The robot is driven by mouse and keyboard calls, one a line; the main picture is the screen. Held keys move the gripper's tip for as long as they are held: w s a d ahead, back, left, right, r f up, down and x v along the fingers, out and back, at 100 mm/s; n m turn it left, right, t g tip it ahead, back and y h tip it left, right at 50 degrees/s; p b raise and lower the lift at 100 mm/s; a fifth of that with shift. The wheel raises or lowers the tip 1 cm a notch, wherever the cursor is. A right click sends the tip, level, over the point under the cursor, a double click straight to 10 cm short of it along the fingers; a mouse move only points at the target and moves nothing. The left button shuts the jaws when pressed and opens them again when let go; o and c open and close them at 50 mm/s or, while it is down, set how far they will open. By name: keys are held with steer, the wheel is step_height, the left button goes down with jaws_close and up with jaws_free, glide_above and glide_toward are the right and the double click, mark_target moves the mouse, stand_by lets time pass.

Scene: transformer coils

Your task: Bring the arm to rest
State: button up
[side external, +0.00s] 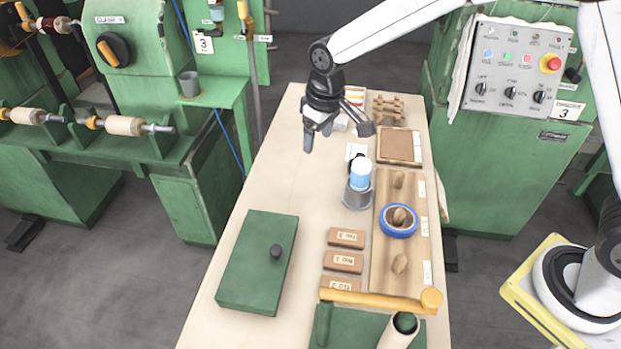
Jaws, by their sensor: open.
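My gripper (341,132) hangs above the back half of the pale workbench (265,187). Its two fingers are spread wide with nothing between them. It is apart from the things on the bench. A blue-and-white cylinder (361,173) in a grey cup stands below it and slightly to the right. A blue ring (398,234) sits around the middle peg of a wooden peg board (384,272). The other two pegs on the board show bare.
A green lidded box (257,262) stands at the front left. Several labelled brown blocks (343,261) lie beside the peg board. A brown tray (402,146) is at the back right. The bench's left middle is clear.

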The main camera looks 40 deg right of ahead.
steer(key=s+d+m, duration=0.2)
steer(key=s+d, duration=0.5)
steer(key=s, duration=0.1)
steer(key=shift+s+d+t, duration=0.3)
steer(key=shift+m, duration=0.9)
steer(key=s+d, duration=0.1)
steer(key=s, duration=0.2)
steer(key=s+d+f, duration=0.1)
steer(key=s+d, duration=0.1)
steer(key=s, duration=0.2)
steer(key=s+d, duration=0.2)
steer(key=s, duration=0.2)
steer(key=shift+s+f, duration=0.1)
steer(key=shift+f, duration=0.3)
steer(key=g, duration=0.2)
glide_above(276, 250)
step_height(276, 250, down, 9)
steer(key=shift+f, duration=0.15)
steer(key=shift+f, duration=3.9)
steer(key=shift+c, duration=0.3)
